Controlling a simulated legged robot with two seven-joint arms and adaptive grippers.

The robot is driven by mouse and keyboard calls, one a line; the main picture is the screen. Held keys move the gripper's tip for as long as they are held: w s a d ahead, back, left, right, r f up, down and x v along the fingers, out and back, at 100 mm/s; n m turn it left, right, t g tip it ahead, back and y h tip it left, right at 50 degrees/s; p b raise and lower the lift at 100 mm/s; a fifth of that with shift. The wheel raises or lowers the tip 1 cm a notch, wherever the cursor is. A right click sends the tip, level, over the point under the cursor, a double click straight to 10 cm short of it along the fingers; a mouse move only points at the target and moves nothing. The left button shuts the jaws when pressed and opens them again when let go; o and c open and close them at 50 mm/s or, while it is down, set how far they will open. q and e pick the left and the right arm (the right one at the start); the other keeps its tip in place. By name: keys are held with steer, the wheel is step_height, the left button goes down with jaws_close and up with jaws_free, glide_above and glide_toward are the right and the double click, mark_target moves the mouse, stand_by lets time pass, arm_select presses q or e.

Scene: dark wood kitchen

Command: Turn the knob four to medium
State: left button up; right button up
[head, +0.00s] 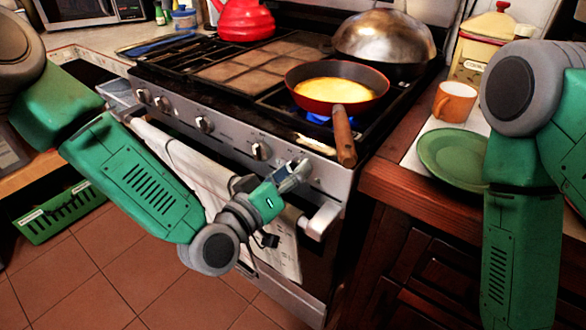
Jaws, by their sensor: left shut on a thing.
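The stove (230,140) has a row of silver knobs along its front panel. One knob (261,150) stands bare just left of my left gripper (296,172). Other bare knobs are farther left, one at mid-panel (204,124) and a pair near the left end. My left gripper reaches the right end of the panel and is shut on a knob there, which its fingers mostly hide. I cannot read that knob's setting. My right arm hangs down at the right edge, and its gripper is out of the picture.
A red pan (309,83) with yellow food sits over a blue flame; its wooden handle (343,135) juts out above my left gripper. A towel (185,165) hangs on the oven handle (322,220) below. A green plate (455,157) and orange mug (456,101) stand on the right counter.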

arm_select(q)
steer(key=n, duration=0.5)
steer(key=shift+w+a+f+n, duration=0.15)
steer(key=shift+a+f+n, duration=0.05)
steer(key=shift+n, duration=0.1)
steer(key=n+b, duration=0.1)
steer(key=n, duration=0.4)
steer(key=shift+f, duration=0.2)
steer(key=shift+n, duration=0.3)
steer(key=o, duration=1)
steer(key=shift+o, duration=0.7)
steer(key=shift+w, duration=0.1)
steer(key=v, duration=1.2)
